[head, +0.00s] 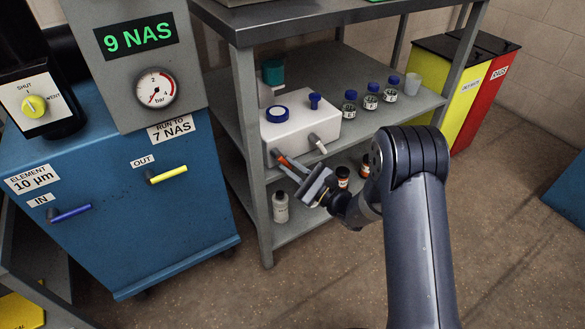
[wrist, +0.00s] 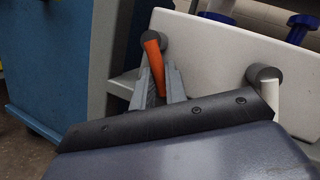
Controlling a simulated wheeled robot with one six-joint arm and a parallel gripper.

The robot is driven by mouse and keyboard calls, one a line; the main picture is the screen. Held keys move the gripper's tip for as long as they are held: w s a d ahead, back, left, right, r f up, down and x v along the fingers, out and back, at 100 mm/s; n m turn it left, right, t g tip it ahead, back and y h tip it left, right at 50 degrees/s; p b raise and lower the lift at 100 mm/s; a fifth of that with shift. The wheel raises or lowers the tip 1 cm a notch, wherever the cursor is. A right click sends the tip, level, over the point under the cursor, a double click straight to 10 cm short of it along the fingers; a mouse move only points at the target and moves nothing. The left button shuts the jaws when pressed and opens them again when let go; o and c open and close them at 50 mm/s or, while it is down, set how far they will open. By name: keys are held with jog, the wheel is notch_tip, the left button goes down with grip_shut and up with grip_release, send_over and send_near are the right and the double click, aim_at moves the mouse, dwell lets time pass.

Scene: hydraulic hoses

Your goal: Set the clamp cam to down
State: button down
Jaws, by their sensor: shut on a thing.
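A white box (head: 300,132) on the shelf has two levers on its front face. The left one, an orange lever (wrist: 154,60), hangs slanting down from a grey round pivot; it also shows in the head view (head: 281,157). My gripper (wrist: 158,77) is shut on the orange lever, with one finger on each side of its lower part. The right one, a pale lever (wrist: 265,97), hangs from its own grey pivot, apart from my fingers. No readable label shows which lever is the clamp cam.
The grey shelf unit (head: 252,135) has a front post just left of my gripper. Small blue-capped bottles (head: 371,98) stand right of the box. A white bottle (head: 280,207) stands on the lower shelf. The blue cabinet (head: 90,200) stands to the left.

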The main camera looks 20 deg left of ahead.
jog(key=shift+f+m, duration=0.1)
jog(key=shift+m, duration=0.2)
jog(key=c, duration=1.4)
grip_release()
jog(key=shift+c, duration=0.2)
jog(key=shift+s, duration=0.1)
jog(key=p+v, duration=0.2)
jog(key=v, duration=0.8)
jog(key=shift+d+f, duration=0.2)
jog(key=shift+d, duration=0.05)
jog(key=shift+s, duration=0.1)
